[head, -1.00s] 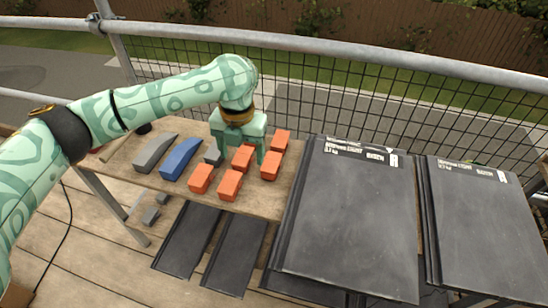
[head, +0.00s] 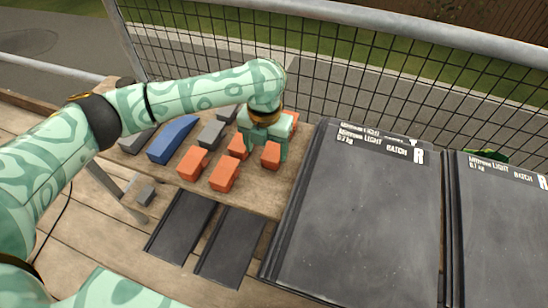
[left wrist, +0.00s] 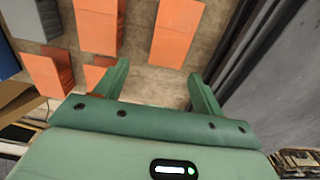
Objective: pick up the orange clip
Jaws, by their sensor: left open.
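Several orange clips lie on the wooden bench, among them a front-left one (head: 193,163), a front-middle one (head: 224,175) and a right one (head: 271,156). My left gripper (head: 263,152) is open and points down over the right part of this group, with the right clip in line between its fingers in the head view. One clip behind the gripper is mostly hidden. In the left wrist view, the open, empty fingers (left wrist: 160,71) have orange clips (left wrist: 173,35) ahead of them and to the left. I cannot tell the finger height above the clips. My right gripper is not in view.
A blue piece (head: 173,139) and grey clips (head: 212,134) lie left of the orange ones. Large dark roof tiles (head: 360,215) stand close on the right. Smaller dark tiles (head: 231,245) lie below the bench front. A mesh fence (head: 330,80) runs behind.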

